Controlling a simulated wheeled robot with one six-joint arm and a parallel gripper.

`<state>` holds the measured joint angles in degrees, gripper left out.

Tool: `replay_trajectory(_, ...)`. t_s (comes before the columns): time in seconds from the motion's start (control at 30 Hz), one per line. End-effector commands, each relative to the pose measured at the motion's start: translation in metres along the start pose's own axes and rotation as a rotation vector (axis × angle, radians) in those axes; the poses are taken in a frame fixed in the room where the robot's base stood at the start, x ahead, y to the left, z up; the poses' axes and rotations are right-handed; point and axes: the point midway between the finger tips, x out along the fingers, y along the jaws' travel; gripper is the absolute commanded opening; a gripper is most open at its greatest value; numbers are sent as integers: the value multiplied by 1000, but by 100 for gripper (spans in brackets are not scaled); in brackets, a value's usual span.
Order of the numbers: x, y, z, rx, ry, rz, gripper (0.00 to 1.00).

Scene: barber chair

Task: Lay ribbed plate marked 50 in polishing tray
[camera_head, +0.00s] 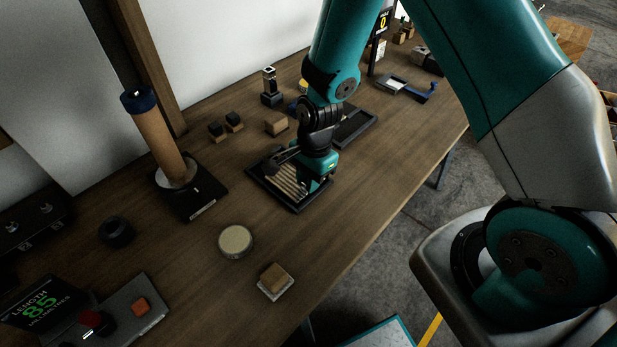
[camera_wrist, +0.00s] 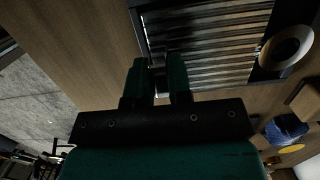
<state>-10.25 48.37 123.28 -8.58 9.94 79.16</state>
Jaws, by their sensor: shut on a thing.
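A ribbed plate (camera_head: 287,181) with light and dark stripes shows within the rim of a black tray (camera_head: 296,208) near the middle of the bench. My gripper (camera_head: 318,183) is low over the tray's right side and partly covers it. In the wrist view the ribbed plate (camera_wrist: 215,45) fills most of the dark frame. The fingers of my gripper (camera_wrist: 160,72) point at its near left edge and are shut on it, though the grip itself is dark. I cannot read a mark on the plate, nor tell whether it rests fully on the tray floor.
A second dark tray (camera_head: 355,128) lies just behind my gripper. Small wooden blocks (camera_head: 277,124) stand behind the trays. A round tin (camera_head: 235,241), a block on a pale base (camera_head: 275,279) and a cylinder on a black stand (camera_head: 158,140) are nearer.

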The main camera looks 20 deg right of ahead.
Motion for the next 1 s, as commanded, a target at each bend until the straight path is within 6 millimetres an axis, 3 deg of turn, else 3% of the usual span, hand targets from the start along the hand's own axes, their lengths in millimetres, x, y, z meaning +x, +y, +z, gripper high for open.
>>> replay_trajectory(0.33, 9, 0, -1, 0, 0, -1, 0)
replay_trajectory(0.37, 8, 0, -1, 0, 0, -2, 23)
replay_trajectory(0.47, 8, 0, -1, 0, 0, -2, 46)
replay_trajectory(0.5, 8, 0, -1, 0, 0, -1, 49)
replay_trajectory(0.8, 6, 0, -1, 0, 0, -1, 49)
replay_trajectory(1.0, -24, -1, -2, 0, 1, -7, 49)
